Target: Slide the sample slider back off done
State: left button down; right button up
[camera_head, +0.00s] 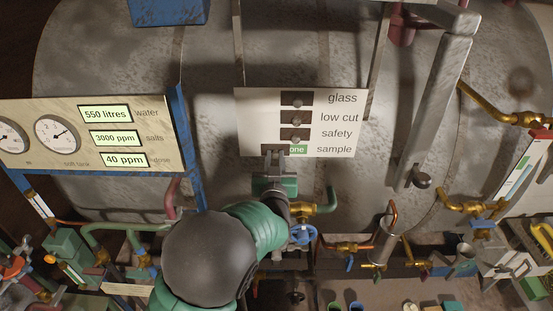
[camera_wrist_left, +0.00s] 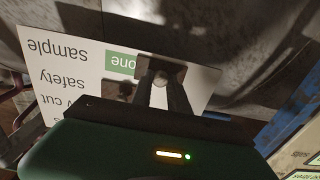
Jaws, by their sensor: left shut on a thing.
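The pale slider panel (camera_head: 344,97) hangs on the big grey tank, with rows labelled glass, low cut, safety and sample. The sample row is lowest. Part of a green label (camera_head: 299,149) reading "one" shows in it, just right of my left gripper (camera_head: 274,154). In the left wrist view the panel (camera_wrist_left: 85,50) appears upside down, with the green label (camera_wrist_left: 122,63) beside the fingers. My left gripper (camera_wrist_left: 160,90) is shut on the sample slider's knob (camera_wrist_left: 160,80), mostly hidden between the fingertips. My right gripper is not in view.
A gauge board (camera_head: 90,135) with dials and readouts stands at the left on a blue post. A grey lever (camera_head: 438,105) stands right of the panel. Brass pipes and a blue valve wheel (camera_head: 302,235) lie below, close to my left arm.

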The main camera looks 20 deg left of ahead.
pick_arm(q)
jog(key=shift+a, duration=0.1)
jog(key=shift+w+d, duration=0.1)
jog(key=shift+d, duration=0.4)
jog(key=d, duration=0.2)
jog(key=w+d, duration=0.1)
jog(key=d, duration=0.1)
jog(key=shift+w+d+b, duration=0.1)
jog(key=shift+b, duration=0.2)
jog(key=shift+w+d, duration=0.1)
jog(key=shift+d, duration=0.25)
jog(key=shift+a, duration=0.25)
jog(key=c, duration=1.7)
grip_release()
jog(key=o, duration=0.4)
jog(key=shift+w+d+f, duration=0.1)
jog(key=shift+w+d, duration=0.1)
jog(key=shift+d, duration=0.05)
jog(key=shift+o, duration=0.2)
jog(key=shift+w+d, duration=0.1)
jog(key=shift+d, duration=0.1)
jog(key=shift+s, duration=0.3)
jog(key=b+v, duration=0.3)
jog(key=v, duration=1.3)
jog(key=shift+d+b, duration=0.2)
jog(key=shift+b, duration=0.15)
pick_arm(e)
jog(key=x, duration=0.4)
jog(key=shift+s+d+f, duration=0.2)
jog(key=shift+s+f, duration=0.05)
